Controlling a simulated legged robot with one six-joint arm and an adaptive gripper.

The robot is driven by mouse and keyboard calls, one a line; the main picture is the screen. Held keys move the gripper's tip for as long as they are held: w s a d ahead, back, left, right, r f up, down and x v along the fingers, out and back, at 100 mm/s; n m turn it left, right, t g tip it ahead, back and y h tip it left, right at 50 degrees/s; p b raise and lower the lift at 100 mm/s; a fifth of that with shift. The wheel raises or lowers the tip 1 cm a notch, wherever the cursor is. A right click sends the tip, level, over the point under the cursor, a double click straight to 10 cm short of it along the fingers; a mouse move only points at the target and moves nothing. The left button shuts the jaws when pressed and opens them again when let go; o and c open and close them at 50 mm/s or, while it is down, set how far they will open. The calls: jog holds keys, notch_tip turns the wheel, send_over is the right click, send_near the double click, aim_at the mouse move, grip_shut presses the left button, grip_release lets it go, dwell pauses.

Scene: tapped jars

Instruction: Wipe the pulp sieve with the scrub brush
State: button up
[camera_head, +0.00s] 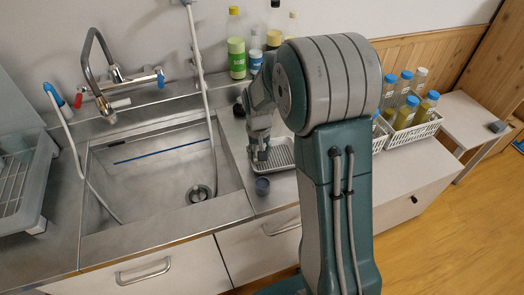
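My gripper (259,154) points down over the counter right of the sink, at the left end of a grey ridged tray (281,157). It is small and partly covered by my own arm, so I cannot tell whether its fingers are open or hold anything. I cannot make out a scrub brush or a pulp sieve for certain. A small dark blue round cup-like thing (262,186) stands on the counter just in front of the gripper. A small dark thing (239,108) sits behind, left of my arm. My arm hides much of the counter's right part.
The steel sink (150,181) is open, with a round drain (198,194) and a hanging hose (201,75). A faucet (97,75) stands behind. Bottles (236,48) line the back wall. A white crate (411,131) holds jars at right. A rack (22,184) is at left.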

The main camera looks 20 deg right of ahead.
dwell(0.4)
jog(key=shift+w+d, duration=0.15)
jog(key=shift+w, duration=0.7)
jog(key=shift+d+f, duration=0.1)
jog(key=shift+d, duration=0.05)
jog(key=shift+s+d, duration=0.15)
jog(key=shift+d, duration=1.2)
jog(key=shift+s+d, duration=0.15)
jog(key=shift+d, duration=1.15)
jog(key=shift+s+d, duration=0.15)
jog(key=shift+d, duration=1.25)
jog(key=shift+s+d, duration=0.15)
jog(key=shift+d, duration=1.2)
jog(key=shift+s, duration=0.1)
